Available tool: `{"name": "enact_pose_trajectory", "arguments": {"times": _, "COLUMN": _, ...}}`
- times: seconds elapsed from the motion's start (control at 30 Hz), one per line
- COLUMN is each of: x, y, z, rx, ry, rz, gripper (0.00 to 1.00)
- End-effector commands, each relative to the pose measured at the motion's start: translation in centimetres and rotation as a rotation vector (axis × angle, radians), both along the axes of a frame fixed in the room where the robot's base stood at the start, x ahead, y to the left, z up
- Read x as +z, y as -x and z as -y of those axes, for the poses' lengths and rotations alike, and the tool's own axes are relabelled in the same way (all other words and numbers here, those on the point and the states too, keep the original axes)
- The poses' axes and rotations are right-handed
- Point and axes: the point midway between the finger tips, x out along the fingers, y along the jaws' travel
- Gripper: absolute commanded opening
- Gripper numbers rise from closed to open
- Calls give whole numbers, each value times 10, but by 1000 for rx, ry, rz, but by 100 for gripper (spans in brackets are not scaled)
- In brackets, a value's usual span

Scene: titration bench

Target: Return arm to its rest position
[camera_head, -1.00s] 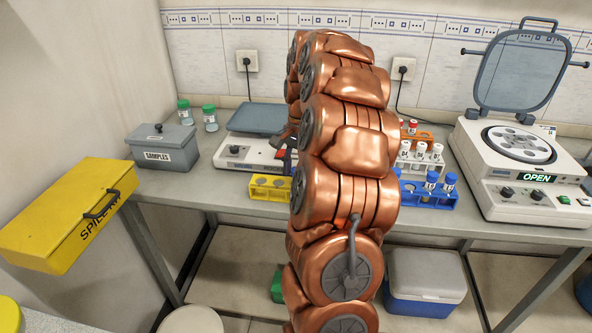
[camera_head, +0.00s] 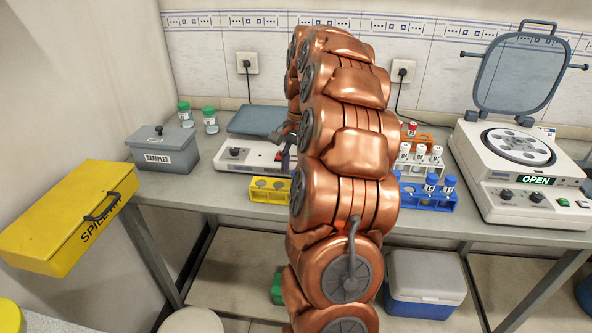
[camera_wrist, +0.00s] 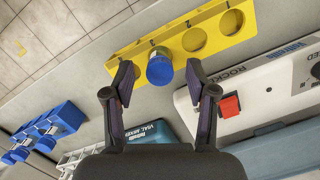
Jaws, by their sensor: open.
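My gripper (camera_wrist: 159,76) is open in the wrist view, its two dark fingers spread on either side of a blue-capped tube (camera_wrist: 160,68). In the head view my copper arm rises in the middle and hides most of my gripper. Part of the yellow rack (camera_head: 258,194) shows left of the arm; the tube is hidden there.
A rocker (camera_head: 237,155) stands behind the yellow rack. A blue rack (camera_head: 441,203) with tubes and a white rack (camera_head: 428,170) are right of the arm. An open centrifuge (camera_head: 500,185) is at right, a grey samples box (camera_head: 165,157) at left.

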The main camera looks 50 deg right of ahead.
Motion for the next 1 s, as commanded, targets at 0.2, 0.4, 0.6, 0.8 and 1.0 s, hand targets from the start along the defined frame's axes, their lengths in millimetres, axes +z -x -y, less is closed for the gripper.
{"name": "enact_pose_trajectory", "arguments": {"times": 0.2, "x": 13, "y": 0, "z": 0, "rx": 1, "ry": -1, "rz": -1, "gripper": 57}}
{"name": "enact_pose_trajectory", "arguments": {"times": 0.4, "x": 24, "y": 0, "z": 0, "rx": 1, "ry": 0, "rz": 0, "gripper": 57}}
{"name": "enact_pose_trajectory", "arguments": {"times": 0.6, "x": 35, "y": 0, "z": -1, "rx": 1, "ry": -1, "rz": 0, "gripper": 57}}
{"name": "enact_pose_trajectory", "arguments": {"times": 0.8, "x": 47, "y": 0, "z": 0, "rx": 1, "ry": -1, "rz": 0, "gripper": 57}}
{"name": "enact_pose_trajectory", "arguments": {"times": 1.0, "x": 52, "y": 0, "z": 0, "rx": 1, "ry": -1, "rz": 0, "gripper": 57}}
